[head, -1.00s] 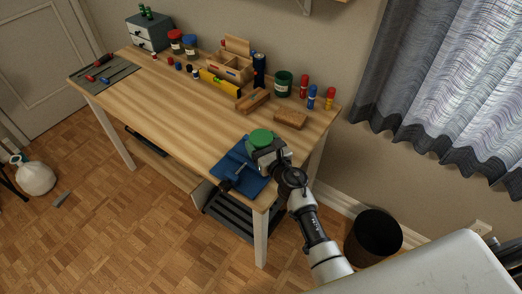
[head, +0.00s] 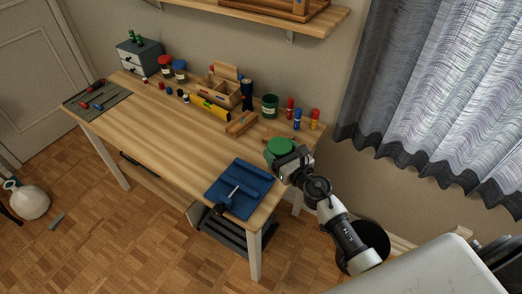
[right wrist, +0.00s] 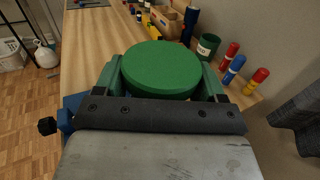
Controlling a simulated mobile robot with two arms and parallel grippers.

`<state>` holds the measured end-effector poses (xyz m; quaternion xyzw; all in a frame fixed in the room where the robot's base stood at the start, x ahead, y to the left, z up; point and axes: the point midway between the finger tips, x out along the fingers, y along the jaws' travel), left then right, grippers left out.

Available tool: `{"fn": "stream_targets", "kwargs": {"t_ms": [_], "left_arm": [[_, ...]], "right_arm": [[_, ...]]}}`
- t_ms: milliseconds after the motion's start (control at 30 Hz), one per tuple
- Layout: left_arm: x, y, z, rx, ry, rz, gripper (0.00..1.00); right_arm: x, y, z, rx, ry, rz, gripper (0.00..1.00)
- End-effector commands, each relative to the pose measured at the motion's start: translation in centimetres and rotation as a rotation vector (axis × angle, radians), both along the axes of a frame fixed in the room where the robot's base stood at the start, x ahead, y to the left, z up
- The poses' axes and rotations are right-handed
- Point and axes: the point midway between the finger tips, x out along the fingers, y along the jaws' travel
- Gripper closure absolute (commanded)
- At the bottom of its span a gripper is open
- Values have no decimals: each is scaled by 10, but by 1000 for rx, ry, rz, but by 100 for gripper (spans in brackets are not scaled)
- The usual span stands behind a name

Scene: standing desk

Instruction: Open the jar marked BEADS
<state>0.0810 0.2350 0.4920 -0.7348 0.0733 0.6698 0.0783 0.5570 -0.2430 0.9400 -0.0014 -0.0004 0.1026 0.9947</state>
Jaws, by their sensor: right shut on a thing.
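My right gripper (head: 281,157) is shut on a round green lid (head: 279,146) near the table's right end. In the right wrist view the green lid (right wrist: 161,69) fills the space between the two fingers. I cannot tell whether a jar body is under it. A blue vise-like block (head: 238,188) with a metal bar handle lies on the front right of the table, left of my gripper. Jars with a red lid (head: 165,61) and a blue lid (head: 180,65) stand at the back left. My left gripper is out of view.
Along the back stand a wooden organizer (head: 222,88), a yellow level (head: 209,107), a dark green container (head: 270,106) and several small bottles (head: 297,119). A wooden block (head: 241,124) lies before them. A grey mat (head: 98,98) is far left. The middle of the wooden table (head: 160,125) is clear.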

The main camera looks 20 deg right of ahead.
Motion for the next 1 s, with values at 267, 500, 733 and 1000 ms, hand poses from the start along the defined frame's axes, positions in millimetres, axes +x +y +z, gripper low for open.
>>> {"fn": "stream_targets", "kwargs": {"t_ms": [267,500,733,1000], "left_arm": [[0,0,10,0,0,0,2],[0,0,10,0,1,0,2],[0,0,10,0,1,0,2],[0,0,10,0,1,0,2]], "right_arm": [[-15,-27,19,-1,0,0,62],[-17,-30,21,2,-2,0,62],[-16,-30,20,2,-1,0,50],[-16,-29,20,1,-1,0,72]]}}
